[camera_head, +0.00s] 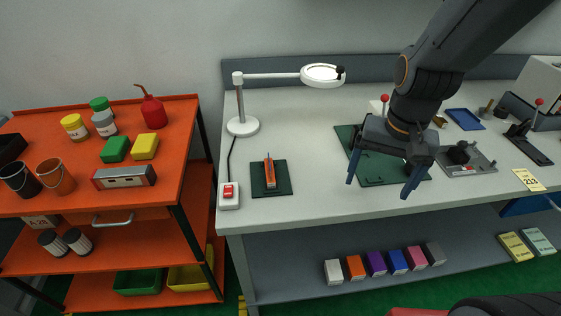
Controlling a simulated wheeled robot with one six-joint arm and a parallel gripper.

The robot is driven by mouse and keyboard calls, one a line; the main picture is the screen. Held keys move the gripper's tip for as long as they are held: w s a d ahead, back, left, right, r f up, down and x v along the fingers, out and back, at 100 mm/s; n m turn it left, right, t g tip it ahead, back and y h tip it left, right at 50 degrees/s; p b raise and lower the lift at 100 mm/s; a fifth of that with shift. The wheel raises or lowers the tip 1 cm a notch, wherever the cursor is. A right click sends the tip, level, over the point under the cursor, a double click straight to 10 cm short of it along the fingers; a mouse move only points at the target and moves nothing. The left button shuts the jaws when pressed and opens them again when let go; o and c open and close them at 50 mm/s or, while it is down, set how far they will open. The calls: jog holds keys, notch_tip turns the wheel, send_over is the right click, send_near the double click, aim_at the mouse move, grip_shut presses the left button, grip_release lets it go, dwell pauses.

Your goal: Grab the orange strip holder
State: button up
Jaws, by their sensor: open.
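The orange strip holder (269,174) is a small, narrow orange piece. It stands on a small dark green mat (284,186) near the left end of the workbench. My gripper (380,186) is open and empty, its two blue fingers pointing down over the front of the bench. It is well to the right of the holder and apart from it. My gripper is in front of a larger dark green mat (372,170) and hides part of it.
A white magnifier lamp (243,126) stands behind the small mat. A switch box (229,196) with a red button lies left of it. The bench top (318,185) between holder and gripper is clear. An orange cart (80,200) stands at left. Metal fixtures (478,166) sit at right.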

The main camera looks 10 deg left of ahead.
jog(key=shift+o, duration=0.3)
jog(key=w+a+r+m+p, duration=0.1)
jog(key=w+a+m, duration=0.3)
jog(key=a, duration=0.6)
jog(key=shift+w+a+r+m+y, duration=0.35)
jog(key=shift+r+m, duration=0.3)
jog(key=shift+m, duration=0.25)
jog(key=a+m, duration=0.2)
jog(key=a, duration=0.2)
jog(key=w+a+r+m+p, duration=0.1)
jog(key=a+m, duration=0.1)
jog(key=a, duration=0.2)
jog(key=a+m+g, duration=0.1)
jog(key=a+m, duration=0.1)
jog(key=a, duration=0.3)
jog(key=shift+w+a+r+m+y, duration=0.1)
jog(key=shift+w+r+m+y, duration=0.05)
jog(key=shift+r+m+y, duration=0.2)
jog(key=shift+a+f+p, duration=0.15)
jog(key=shift+f+p, duration=0.2)
jog(key=shift+a+f+p, duration=0.2)
jog(key=shift+f+p, duration=0.35)
jog(key=shift+f, duration=1.2)
jog(key=shift+a+f+p, duration=0.15)
jog(key=shift+f+p, duration=0.4)
jog(key=shift+f, duration=1.2)
jog(key=shift+c, duration=0.4)
jog(key=c, duration=1.2)
jog(key=shift+w+r, duration=0.1)
